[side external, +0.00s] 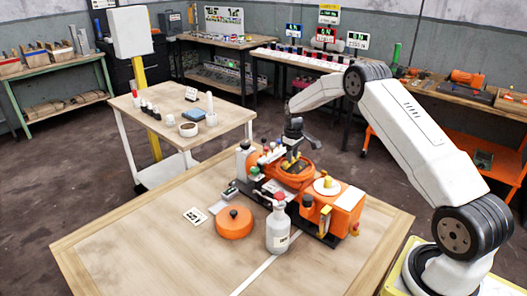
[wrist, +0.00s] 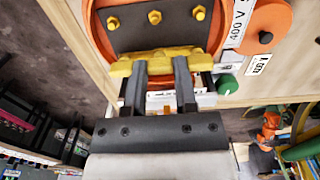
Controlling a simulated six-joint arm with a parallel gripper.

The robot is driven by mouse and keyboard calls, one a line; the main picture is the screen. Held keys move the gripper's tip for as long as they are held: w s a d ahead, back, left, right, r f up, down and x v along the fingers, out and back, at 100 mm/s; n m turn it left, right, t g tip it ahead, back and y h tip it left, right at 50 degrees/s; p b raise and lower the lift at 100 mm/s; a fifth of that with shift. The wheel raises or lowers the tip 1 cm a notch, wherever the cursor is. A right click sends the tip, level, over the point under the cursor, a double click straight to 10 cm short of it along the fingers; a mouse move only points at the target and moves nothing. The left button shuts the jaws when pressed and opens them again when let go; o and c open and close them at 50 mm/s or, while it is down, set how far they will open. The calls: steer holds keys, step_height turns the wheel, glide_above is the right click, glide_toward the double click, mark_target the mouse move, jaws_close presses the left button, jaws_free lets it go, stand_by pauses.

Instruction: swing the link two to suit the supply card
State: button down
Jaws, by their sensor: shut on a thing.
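My gripper (wrist: 160,66) is shut on a yellow bar (wrist: 155,54) at the near edge of an open round orange housing (wrist: 218,20). Beyond the bar, a dark plate (wrist: 150,32) carries three yellow bolts. I cannot tell which numbered link the bar is. A label reading 400 V (wrist: 238,22) is beside the housing. In the side view my gripper (side external: 292,162) reaches down into the orange housing (side external: 296,172), hiding most of the bar. A small white card (side external: 194,216) lies flat on the table; its print is too small to read surely.
An orange lid with a black knob (side external: 234,225) and a white bottle with a red cap (side external: 278,230) stand in front of the unit. An orange box (side external: 340,208) adjoins it. The wooden table (side external: 120,250) is clear at left. A side table (side external: 180,105) stands behind.

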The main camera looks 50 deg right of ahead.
steer(key=shift+c, duration=2)
jaws_free()
steer(key=shift+m, duration=0.3)
steer(key=shift+w+r+m, duration=0.1)
steer(key=shift+m, duration=2.2)
steer(key=m, duration=0.5)
step_height(320, 180, up, 8)
steer(key=shift+a+r, duration=0.1)
steer(key=shift+a, duration=0.05)
steer(key=s+a+r+n+t, duration=0.1)
steer(key=s+a+n, duration=0.3)
steer(key=s+a, duration=0.5)
steer(key=s+a+r+n+t, duration=0.1)
steer(key=s+a+n, duration=0.3)
steer(key=s+a, duration=0.5)
steer(key=shift+s+a+r, duration=0.2)
steer(key=shift+a, duration=2.4)
